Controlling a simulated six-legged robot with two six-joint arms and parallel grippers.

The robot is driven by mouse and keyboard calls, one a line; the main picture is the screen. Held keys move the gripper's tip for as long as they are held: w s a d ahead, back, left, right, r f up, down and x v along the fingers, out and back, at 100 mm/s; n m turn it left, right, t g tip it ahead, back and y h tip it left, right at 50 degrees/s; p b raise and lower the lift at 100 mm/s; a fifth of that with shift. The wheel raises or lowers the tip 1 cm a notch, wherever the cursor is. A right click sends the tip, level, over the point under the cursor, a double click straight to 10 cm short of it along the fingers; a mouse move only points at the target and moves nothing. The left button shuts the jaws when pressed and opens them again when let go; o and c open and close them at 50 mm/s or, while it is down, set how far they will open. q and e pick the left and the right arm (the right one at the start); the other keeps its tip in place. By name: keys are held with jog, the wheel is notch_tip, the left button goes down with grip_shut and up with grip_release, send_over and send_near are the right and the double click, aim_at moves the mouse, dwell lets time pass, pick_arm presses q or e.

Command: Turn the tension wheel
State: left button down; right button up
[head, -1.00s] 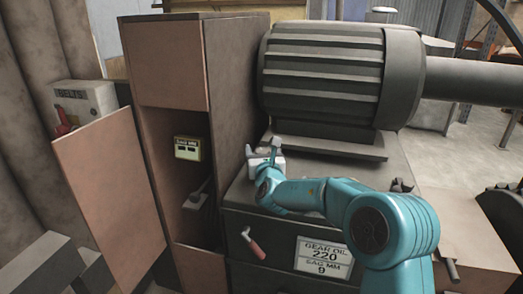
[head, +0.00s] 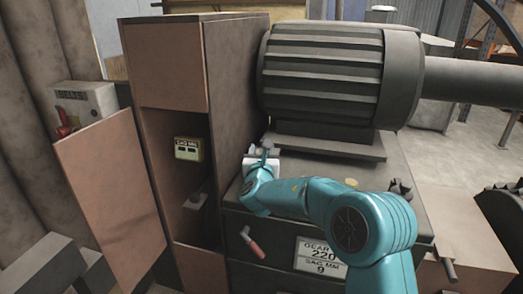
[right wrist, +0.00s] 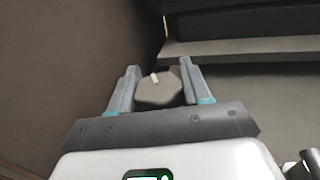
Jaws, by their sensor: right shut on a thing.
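The tension wheel (right wrist: 158,93) is a dark, many-sided knob with a pale mark near its edge. In the right wrist view it sits between the two grey fingers of my right gripper (right wrist: 159,67), which is shut on it. In the head view my right gripper (head: 261,152) is at the top of the cabinet, just in front of the motor's foot, and the wheel is hidden there. A sag meter (head: 188,149) with a yellowish face is inside the open cabinet; its reading is too small to make out. My left gripper is not in view.
The large ribbed motor (head: 322,78) stands behind my right gripper. The tall brown cabinet (head: 232,80) rises close on its left, with its door (head: 110,190) open. A red-handled lever (head: 252,243) and a sign reading gear oil 220, sag mm 9 (head: 322,256) are on the front below.

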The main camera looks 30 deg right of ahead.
jog(key=m+g+h+p, duration=0.1)
jog(key=m+g+h, duration=0.2)
jog(key=shift+s+d, duration=0.1)
jog(key=shift+d, duration=0.05)
jog(key=shift+s+d+m+g+h+p, duration=0.1)
jog(key=shift+m+g+h+p, duration=0.45)
jog(key=shift+g, duration=0.25)
jog(key=shift+s+d+m+g+h+p, duration=0.1)
jog(key=shift+m+g+h+p, duration=0.4)
jog(key=shift+g, duration=0.3)
jog(key=shift+m+g+h, duration=0.25)
jog(key=shift+g, duration=0.05)
jog(key=o, duration=0.8)
jog(key=shift+o, duration=0.9)
jog(key=shift+f, duration=0.1)
